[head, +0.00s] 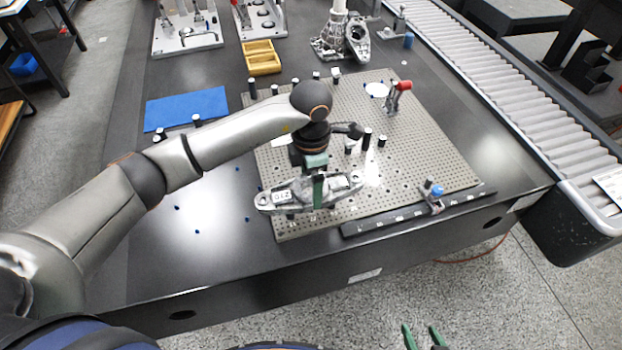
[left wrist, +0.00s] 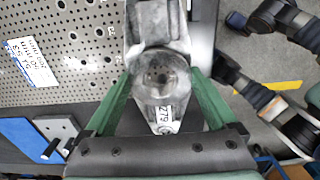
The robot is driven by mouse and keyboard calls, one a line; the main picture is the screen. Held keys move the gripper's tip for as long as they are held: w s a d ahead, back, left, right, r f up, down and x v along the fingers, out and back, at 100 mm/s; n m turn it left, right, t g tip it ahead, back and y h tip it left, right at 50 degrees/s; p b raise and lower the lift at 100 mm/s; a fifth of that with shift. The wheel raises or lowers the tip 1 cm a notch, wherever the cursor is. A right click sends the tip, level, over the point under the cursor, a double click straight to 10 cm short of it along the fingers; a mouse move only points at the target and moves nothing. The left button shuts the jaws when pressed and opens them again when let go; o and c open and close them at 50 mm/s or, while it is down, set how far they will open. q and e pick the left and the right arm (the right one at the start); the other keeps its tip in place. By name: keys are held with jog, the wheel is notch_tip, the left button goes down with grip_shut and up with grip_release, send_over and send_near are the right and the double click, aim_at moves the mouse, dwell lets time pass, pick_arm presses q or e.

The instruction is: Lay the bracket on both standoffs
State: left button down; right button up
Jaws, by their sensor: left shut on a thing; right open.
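The bracket (head: 283,199) is a grey cast metal part with a white number label and rounded ends. My left gripper (head: 318,190) is shut on it, with green fingers on either side, over the front left of the perforated plate. In the left wrist view the bracket (left wrist: 160,75) runs lengthwise between the green fingers (left wrist: 160,110). Black posts that look like standoffs stand on the plate, two of them close together (head: 367,138) (head: 381,141). Small dark shapes show below the bracket; whether it touches them I cannot tell. My right gripper (head: 425,338) is open and empty at the bottom edge.
The perforated plate (head: 440,165) lies on a dark table. A red-handled clamp (head: 398,95) stands at its back right. A black rail with a blue-knobbed stop (head: 435,198) runs along the front. A blue mat (head: 186,108) and yellow tray (head: 262,58) lie behind. A roller conveyor (head: 520,90) is right.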

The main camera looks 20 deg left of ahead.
jog(key=shift+w+a+r, duration=0.3)
jog(key=shift+w+a, duration=0.1)
jog(key=shift+w, duration=0.05)
jog(key=shift+d+f, duration=0.2)
jog(key=shift+f, duration=0.05)
jog(key=shift+s+f+b, duration=0.25)
jog(key=shift+s+b, duration=0.05)
jog(key=shift+s, duration=0.05)
jog(key=shift+w, duration=0.3)
dwell(0.7)
jog(key=shift+f+b, duration=0.45)
jog(key=shift+b, duration=0.15)
jog(key=shift+s, duration=0.2)
